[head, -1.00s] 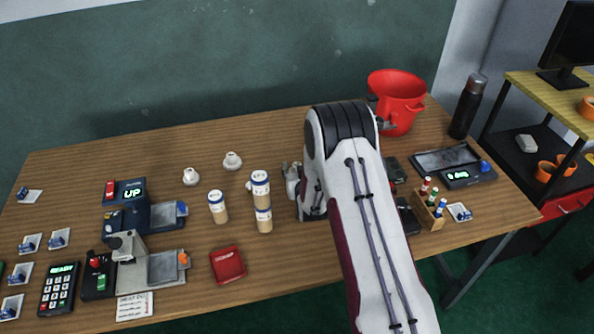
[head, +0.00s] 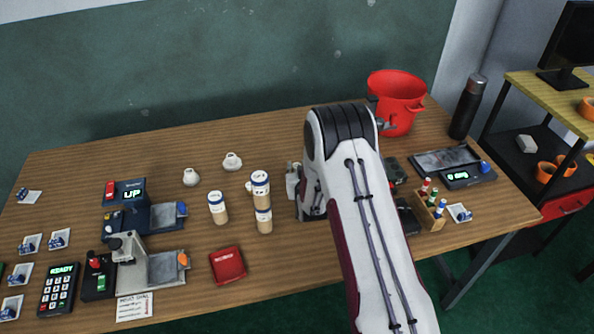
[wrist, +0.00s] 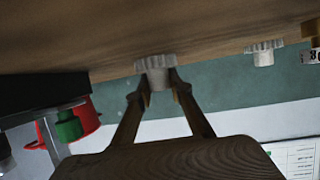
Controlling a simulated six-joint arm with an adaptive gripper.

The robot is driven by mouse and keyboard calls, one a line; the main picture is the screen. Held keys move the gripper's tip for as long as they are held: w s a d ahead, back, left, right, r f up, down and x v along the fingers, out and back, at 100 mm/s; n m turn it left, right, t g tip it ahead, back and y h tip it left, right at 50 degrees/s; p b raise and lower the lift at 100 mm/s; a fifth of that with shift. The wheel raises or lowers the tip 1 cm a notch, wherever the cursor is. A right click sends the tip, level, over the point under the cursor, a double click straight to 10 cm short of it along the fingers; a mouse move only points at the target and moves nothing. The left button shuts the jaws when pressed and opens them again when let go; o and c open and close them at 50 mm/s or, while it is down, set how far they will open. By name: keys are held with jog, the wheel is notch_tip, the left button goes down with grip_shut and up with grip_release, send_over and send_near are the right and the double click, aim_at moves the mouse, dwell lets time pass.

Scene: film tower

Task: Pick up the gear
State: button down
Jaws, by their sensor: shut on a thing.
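In the wrist view, which is upside down, a pale grey gear (wrist: 155,63) with a toothed disc and a narrower hub sits between my fingertips. My gripper (wrist: 157,85) is shut on the hub. I cannot tell whether the disc touches the wooden table. A second pale gear (wrist: 263,50) stands on the table to the right in that view. My arm hides the fingertips and the held gear there.
Film canisters (head: 217,207) stand left of my arm, with a red box (head: 228,265) nearer the front. A red bucket (head: 397,100) stands at the back right. A wooden vial rack (head: 430,212) and a scale (head: 455,168) lie to the right. The table's back left is clear.

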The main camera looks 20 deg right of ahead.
jog(key=shift+r, duration=0.15)
jog(key=shift+r, duration=4.85)
